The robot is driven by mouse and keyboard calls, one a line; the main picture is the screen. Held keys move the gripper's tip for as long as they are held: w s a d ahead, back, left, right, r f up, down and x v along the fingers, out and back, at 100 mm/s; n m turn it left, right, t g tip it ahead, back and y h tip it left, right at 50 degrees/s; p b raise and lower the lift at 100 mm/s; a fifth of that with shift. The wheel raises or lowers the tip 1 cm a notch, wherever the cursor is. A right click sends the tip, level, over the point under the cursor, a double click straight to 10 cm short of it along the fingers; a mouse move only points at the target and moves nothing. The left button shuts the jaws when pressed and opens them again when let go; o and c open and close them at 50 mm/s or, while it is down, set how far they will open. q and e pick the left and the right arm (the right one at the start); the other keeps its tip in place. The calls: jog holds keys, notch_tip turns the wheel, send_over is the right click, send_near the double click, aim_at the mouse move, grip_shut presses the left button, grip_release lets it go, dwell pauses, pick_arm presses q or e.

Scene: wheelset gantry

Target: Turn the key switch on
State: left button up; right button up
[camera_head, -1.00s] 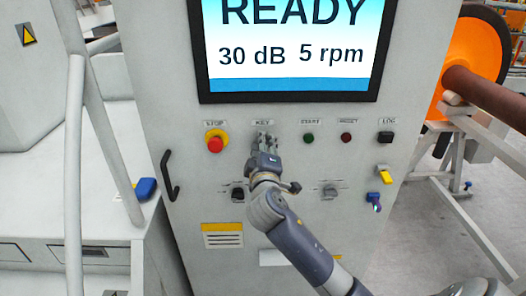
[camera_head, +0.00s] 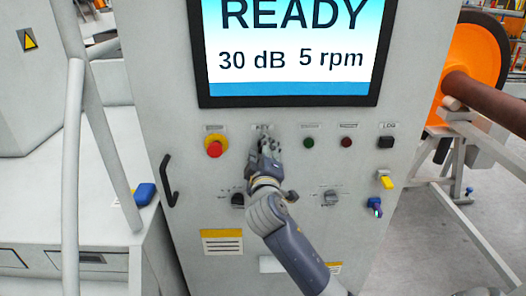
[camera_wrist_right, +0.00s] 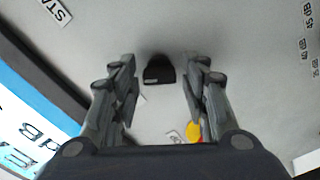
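My right gripper (camera_head: 265,140) reaches up to the grey panel, just below the KEY label (camera_head: 262,127), and covers the key switch in the head view. In the right wrist view a small dark knob, which looks like the key switch (camera_wrist_right: 158,70), stands between the two fingers of this gripper (camera_wrist_right: 160,85). The fingers are apart, with a clear gap on both sides of the knob. Which way the switch is turned cannot be told. My left gripper is not in view.
The red stop button (camera_head: 214,148) is left of the gripper; the green start button (camera_head: 309,143) and dark red reset button (camera_head: 346,142) are right. Two selector knobs (camera_head: 237,199) (camera_head: 330,197) sit lower. The screen (camera_head: 293,45) above reads READY, 30 dB, 5 rpm.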

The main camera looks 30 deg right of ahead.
dwell(0.3)
jog(key=v, duration=1.2)
jog(key=shift+f, duration=0.1)
